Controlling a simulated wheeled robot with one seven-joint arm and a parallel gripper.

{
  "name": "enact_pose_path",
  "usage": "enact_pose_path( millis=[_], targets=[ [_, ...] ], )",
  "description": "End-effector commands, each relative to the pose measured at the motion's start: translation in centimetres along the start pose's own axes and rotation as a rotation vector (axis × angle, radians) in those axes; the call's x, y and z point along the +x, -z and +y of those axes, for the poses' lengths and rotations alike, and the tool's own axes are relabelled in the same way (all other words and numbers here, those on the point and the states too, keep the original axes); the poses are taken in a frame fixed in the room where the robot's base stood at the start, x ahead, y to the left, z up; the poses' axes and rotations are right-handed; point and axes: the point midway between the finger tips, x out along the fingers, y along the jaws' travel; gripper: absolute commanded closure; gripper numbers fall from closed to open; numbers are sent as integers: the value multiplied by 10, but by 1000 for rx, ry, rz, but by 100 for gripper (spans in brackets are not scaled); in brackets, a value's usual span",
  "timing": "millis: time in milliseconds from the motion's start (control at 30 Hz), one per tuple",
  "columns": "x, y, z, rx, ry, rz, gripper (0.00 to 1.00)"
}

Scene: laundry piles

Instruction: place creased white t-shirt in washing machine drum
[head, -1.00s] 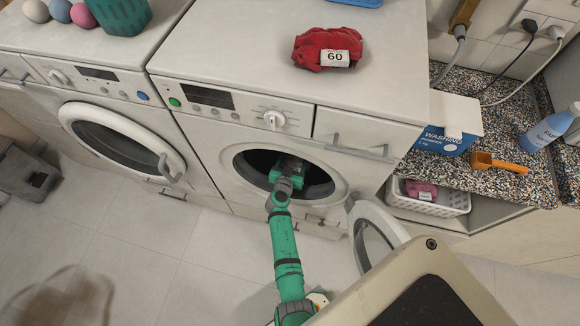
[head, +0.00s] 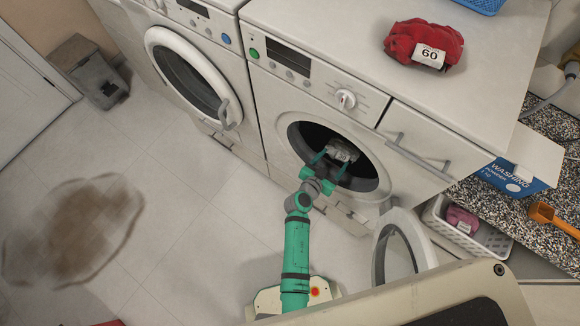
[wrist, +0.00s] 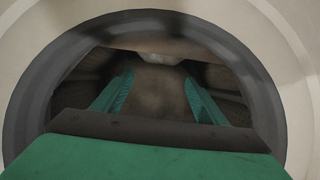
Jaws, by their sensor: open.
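The right-hand washing machine (head: 415,150) has its round door (head: 404,250) swung open. Its dark drum opening (head: 364,178) faces me. A small crumpled pale grey-white cloth, which looks like the white t-shirt (head: 343,150), lies inside the drum. In the wrist view only a pale edge of it (wrist: 165,58) shows at the top, beyond the fingertips. My gripper (head: 333,160) is at the drum mouth, its green fingers spread and reaching inside. In the wrist view the gripper (wrist: 160,78) is open with nothing between the fingers. Much of the drum is in shadow.
A red cloth tagged 60 (head: 424,42) lies on top of the machine. A second washer (head: 187,72) stands left, its door shut. A white basket with a pink cloth (head: 462,220) and a washing powder box (head: 518,172) are at right.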

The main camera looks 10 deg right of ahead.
Motion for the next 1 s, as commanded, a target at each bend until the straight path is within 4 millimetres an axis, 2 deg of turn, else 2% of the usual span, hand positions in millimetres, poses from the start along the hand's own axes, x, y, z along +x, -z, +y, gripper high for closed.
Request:
enact_pose_path(
  millis=[133, 233, 400, 533, 667, 767, 867, 1000],
  targets=[
    [-15, -12, -1, -18, 35, -19, 34],
    [-44, -31, -4, -52, 104, -47, 34],
    [-119, -58, -10, -124, 276, -87, 34],
    [-179, -66, -10, -170, 404, -94, 34],
    [-239, -60, -6, -207, 522, -80, 34],
    [-283, -48, 0, -227, 602, -57, 34],
    [-325, -28, 7, -243, 673, -23, 34],
    [-378, 8, 19, -258, 750, 34, 34]
  ],
)
